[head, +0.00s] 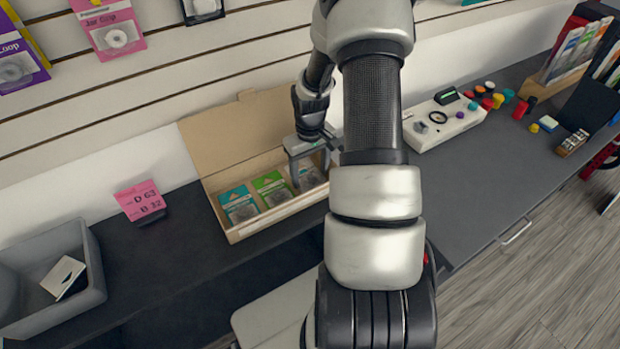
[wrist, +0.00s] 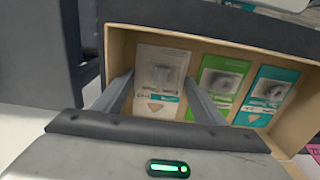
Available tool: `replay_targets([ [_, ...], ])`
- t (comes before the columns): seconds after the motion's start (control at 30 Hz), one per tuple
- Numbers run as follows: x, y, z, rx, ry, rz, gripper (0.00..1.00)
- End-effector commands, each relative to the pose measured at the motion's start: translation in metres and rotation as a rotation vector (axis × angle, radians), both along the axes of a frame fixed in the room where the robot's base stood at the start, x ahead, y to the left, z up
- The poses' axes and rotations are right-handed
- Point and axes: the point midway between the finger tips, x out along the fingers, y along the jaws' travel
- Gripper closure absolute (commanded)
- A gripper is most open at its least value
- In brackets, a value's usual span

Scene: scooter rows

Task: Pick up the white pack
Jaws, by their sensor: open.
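The white pack (wrist: 160,73) lies in the cardboard box at the left end of a row of packs in the wrist view. In the head view the white pack (head: 311,180) is at the box's right end, partly hidden by my gripper. My gripper (head: 306,170) is open above it. In the wrist view the fingers of my gripper (wrist: 160,88) are on either side of the pack, and I cannot tell whether they touch it. A green pack (head: 272,187) and a teal pack (head: 239,204) lie in the same box (head: 235,236).
The box's open lid (head: 235,132) stands against the slatted wall. A white control panel (head: 445,124) is to the right of my arm.

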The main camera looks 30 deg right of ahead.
Motion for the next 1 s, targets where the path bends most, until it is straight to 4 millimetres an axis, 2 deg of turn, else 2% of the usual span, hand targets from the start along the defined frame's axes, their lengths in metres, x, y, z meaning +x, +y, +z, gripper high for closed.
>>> replay_targets([
  [0.13,0.0,0.0,0.001,0.0,-0.001,0.0,0.38],
  [0.4,0.0,0.0,0.001,0.0,-0.001,0.0,0.81],
  [0.67,0.001,-0.001,0.004,-0.001,-0.002,0.0,0.81],
  [0.77,0.001,-0.001,0.016,-0.002,-0.004,0.0,0.81],
  [1.0,0.001,-0.001,0.065,-0.002,-0.005,0.0,0.81],
])
